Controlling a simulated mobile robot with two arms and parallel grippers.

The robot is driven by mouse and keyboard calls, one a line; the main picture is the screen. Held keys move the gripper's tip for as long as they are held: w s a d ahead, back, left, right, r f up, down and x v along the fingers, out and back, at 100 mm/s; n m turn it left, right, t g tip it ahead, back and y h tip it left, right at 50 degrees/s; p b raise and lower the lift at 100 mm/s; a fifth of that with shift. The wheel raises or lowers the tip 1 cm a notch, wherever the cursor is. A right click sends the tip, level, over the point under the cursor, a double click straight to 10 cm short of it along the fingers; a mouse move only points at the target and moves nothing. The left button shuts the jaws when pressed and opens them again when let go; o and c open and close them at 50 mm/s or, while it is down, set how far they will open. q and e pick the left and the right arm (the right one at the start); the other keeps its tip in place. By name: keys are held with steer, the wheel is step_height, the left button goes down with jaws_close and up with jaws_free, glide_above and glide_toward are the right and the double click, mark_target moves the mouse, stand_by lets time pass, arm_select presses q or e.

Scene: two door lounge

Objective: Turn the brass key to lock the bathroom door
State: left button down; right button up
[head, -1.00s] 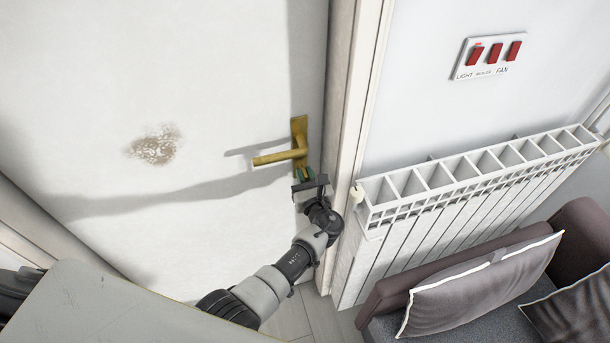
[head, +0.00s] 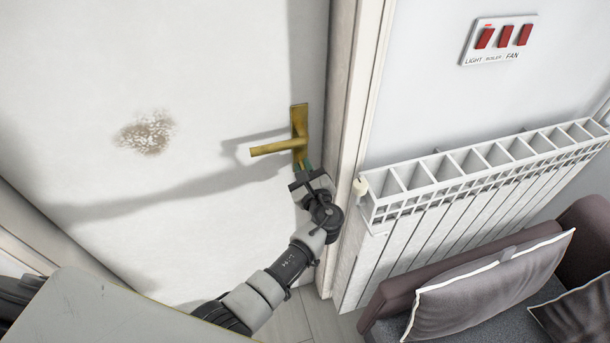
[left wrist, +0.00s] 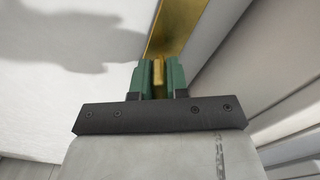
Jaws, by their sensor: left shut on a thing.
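The white bathroom door (head: 200,90) stands in its frame, with a brass lever handle (head: 275,148) on a tall brass plate (head: 299,120) near its right edge. My left gripper (head: 305,170) is just below the lever, at the bottom of the plate. In the left wrist view the green fingertips of my left gripper (left wrist: 159,77) are shut on the small brass key (left wrist: 158,72), in front of the brass plate (left wrist: 175,28). In the head view the key is hidden by the gripper. My right gripper is not in view.
A white radiator (head: 470,180) is on the wall right of the door frame (head: 350,120), close to my left arm. A sofa with grey cushions (head: 490,285) stands at the lower right. A switch panel (head: 499,39) is above the radiator.

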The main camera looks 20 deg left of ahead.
arm_select(q)
steer(key=n+b, duration=0.6)
steer(key=f+n+b, duration=0.1)
steer(key=n+b, duration=0.2)
steer(key=b, duration=0.1)
steer(key=shift+s, duration=0.1)
steer(key=shift+a+r+n+b, duration=0.1)
steer(key=shift+r+n+b, duration=0.1)
steer(key=shift+n+b, duration=1.25)
steer(key=c, duration=1.1)
jaws_free()
steer(key=shift+r, duration=0.1)
